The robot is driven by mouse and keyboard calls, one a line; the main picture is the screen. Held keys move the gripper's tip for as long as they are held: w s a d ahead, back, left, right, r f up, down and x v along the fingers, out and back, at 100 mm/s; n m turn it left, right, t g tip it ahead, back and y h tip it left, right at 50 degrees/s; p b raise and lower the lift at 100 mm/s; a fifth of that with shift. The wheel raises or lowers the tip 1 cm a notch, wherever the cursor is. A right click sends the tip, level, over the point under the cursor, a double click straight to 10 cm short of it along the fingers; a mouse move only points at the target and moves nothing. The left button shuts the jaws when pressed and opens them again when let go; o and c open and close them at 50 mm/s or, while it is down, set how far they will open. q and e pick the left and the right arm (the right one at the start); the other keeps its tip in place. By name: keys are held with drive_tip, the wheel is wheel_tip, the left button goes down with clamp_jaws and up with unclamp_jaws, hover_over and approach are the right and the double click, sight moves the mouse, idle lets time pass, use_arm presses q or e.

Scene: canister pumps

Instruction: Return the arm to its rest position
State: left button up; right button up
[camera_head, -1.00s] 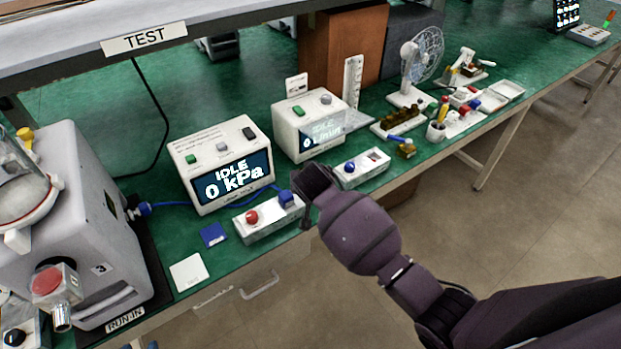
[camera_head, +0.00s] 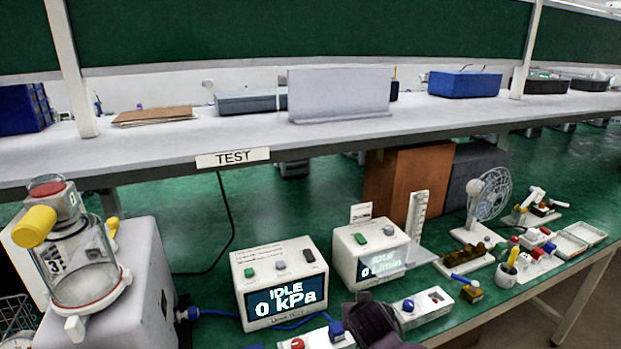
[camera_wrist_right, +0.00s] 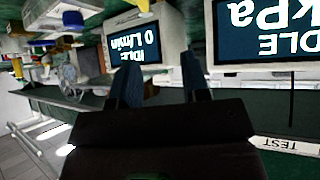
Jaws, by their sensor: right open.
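My right gripper (camera_head: 362,312) shows at the bottom edge of the head view, dark and partly cut off. It appears just right of a small white box (camera_head: 318,342) with a red button and a blue block (camera_head: 337,330). In the right wrist view the two fingers of my right gripper (camera_wrist_right: 160,80) stand apart with nothing between them. Most of my right arm is below the head view's edge. My left gripper is in neither view.
Two white meters stand near the gripper, one reading 0 kPa (camera_head: 280,284), the other (camera_head: 372,252) L/min. A white box with a blue knob (camera_head: 422,307) lies to the right. A grey pump unit (camera_head: 140,280) is at left. A shelf (camera_head: 233,158) marked TEST overhangs the bench.

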wheel_tip(320, 180, up, 5)
drive_tip(key=a+n+t+y, duration=0.2)
drive_tip(key=n+t, duration=0.1)
drive_tip(key=s+d+f+t+y, duration=0.1)
drive_tip(key=s+d, duration=0.3)
drive_tip(key=s+d+f, duration=0.4)
drive_tip(key=s, duration=0.4)
drive_tip(key=s+d+f+m+g+h, duration=0.1)
drive_tip(key=s+d+f, duration=0.3)
drive_tip(key=s, duration=0.5)
drive_tip(key=s+d+f+g+h, duration=0.1)
drive_tip(key=s+d+f, duration=0.3)
drive_tip(key=s, duration=0.5)
drive_tip(key=shift+f+m, duration=0.3)
drive_tip(key=shift+f, duration=0.6)
